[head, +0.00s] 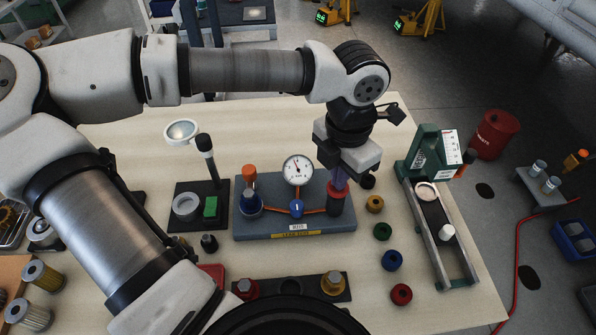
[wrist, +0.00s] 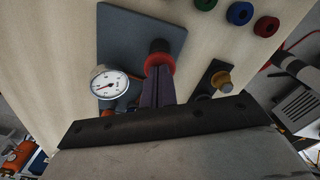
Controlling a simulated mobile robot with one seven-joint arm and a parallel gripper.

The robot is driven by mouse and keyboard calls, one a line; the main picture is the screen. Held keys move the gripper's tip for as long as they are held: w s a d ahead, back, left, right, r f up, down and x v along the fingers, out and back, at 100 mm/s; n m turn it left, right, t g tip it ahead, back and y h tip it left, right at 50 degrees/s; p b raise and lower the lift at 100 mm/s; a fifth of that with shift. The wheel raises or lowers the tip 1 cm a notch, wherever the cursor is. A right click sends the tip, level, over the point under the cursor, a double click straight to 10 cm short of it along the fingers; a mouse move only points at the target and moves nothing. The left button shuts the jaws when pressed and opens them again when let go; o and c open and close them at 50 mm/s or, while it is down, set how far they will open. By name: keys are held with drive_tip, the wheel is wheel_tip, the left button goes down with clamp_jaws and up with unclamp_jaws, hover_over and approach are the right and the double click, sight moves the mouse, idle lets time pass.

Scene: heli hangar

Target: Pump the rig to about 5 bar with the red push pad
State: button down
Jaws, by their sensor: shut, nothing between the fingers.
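The rig is a grey base plate (head: 260,222) on the table, with a white round gauge (head: 298,170), a blue valve handle (head: 296,208) and an orange-topped blue fitting (head: 250,190) on it. The gauge also shows in the wrist view (wrist: 110,84); its dark needle is visible, but I cannot read the numbers. The red push pad (head: 336,190) tops a dark cylinder at the plate's right end. My gripper (head: 340,182) is shut and empty, pointing down with its fingertips at the pad. In the wrist view the fingers (wrist: 158,78) overlap the red pad (wrist: 160,62); contact is unclear.
Colored rings (head: 383,231) lie right of the rig. A green stand with a metal rail (head: 438,240) is farther right. A black board with a lamp and green block (head: 188,222) stands left. A dark strip with red and brass fittings (head: 300,286) lies in front.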

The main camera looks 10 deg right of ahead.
drive_tip(key=shift+f+b, duration=0.6)
drive_tip(key=shift+f, duration=0.15)
drive_tip(key=shift+r, duration=0.15)
drive_tip(key=shift+r+p, duration=1)
drive_tip(key=shift+r, duration=0.45)
drive_tip(key=shift+f+b, duration=0.7)
drive_tip(key=shift+b, duration=0.1)
drive_tip(key=shift+f+b, duration=0.6)
drive_tip(key=shift+b, duration=0.05)
drive_tip(key=shift+r+p, duration=0.75)
drive_tip(key=shift+r, duration=0.5)
